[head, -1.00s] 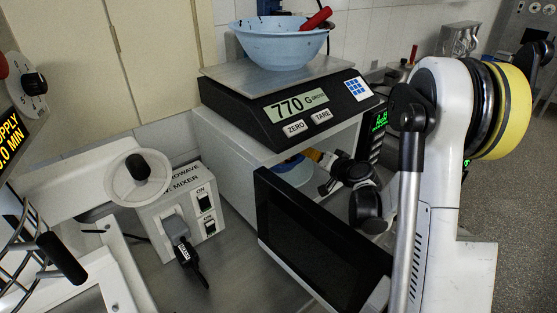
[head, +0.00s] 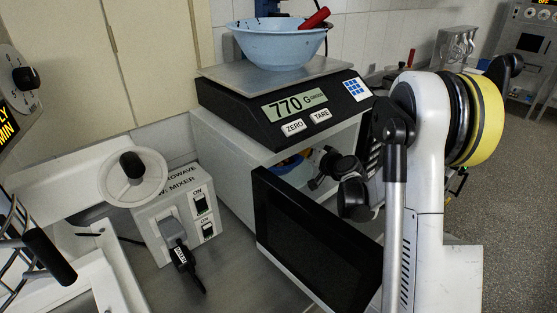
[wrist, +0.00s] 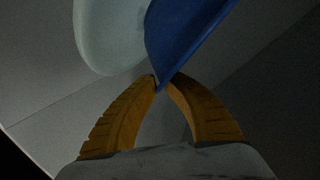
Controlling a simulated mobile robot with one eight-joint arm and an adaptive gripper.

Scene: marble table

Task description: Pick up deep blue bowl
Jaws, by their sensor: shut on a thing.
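The deep blue bowl (wrist: 188,28) is tilted in the wrist view, its lower edge pinched between the orange fingertips of my gripper (wrist: 163,82). In the head view my gripper (head: 306,153) reaches inside the open microwave, and a small piece of the blue bowl (head: 289,162) shows there. The rest of the bowl is hidden by the microwave's walls and door. A pale bowl (wrist: 103,35) is right beside the blue one in the wrist view. I cannot tell whether the two touch.
The microwave door (head: 315,240) stands open in front of the cavity. A mixer box (head: 180,215) stands at left.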

